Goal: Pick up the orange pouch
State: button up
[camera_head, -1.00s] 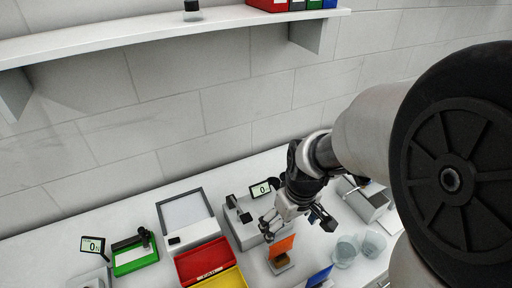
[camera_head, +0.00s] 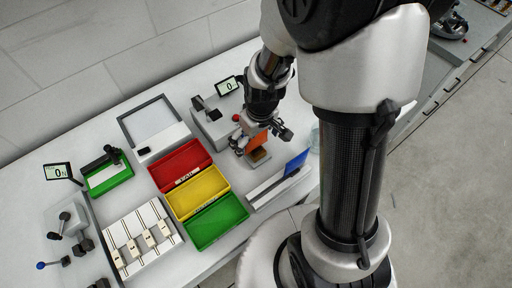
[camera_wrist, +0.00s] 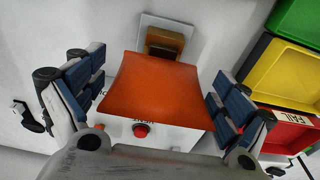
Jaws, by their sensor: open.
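The orange pouch (camera_wrist: 157,88) is in the middle of the wrist view, between the two spread fingers of my gripper (camera_wrist: 155,95). Clear gaps show between the pouch and both fingers in that view. In the head view, the pouch (camera_head: 259,141) is partly hidden by my gripper (camera_head: 262,130), which is over it. The pouch stands at a small holder with a brown block (camera_head: 259,155) on a light base. The brown block also shows beyond the pouch in the wrist view (camera_wrist: 164,44). My gripper is open and empty.
Red (camera_head: 181,146), yellow (camera_head: 218,180) and green (camera_head: 244,217) trays lie left of the pouch. A blue panel (camera_head: 296,163) stands at the right. A grey machine (camera_head: 201,125) with a display stands close behind. A red button (camera_wrist: 141,130) is near my gripper.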

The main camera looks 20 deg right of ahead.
jog(key=shift+f, duration=0.55)
jog(key=shift+r, duration=0.1)
jog(key=shift+c, duration=0.4)
jog(key=c, duration=1.1)
jog(key=shift+o, duration=0.2)
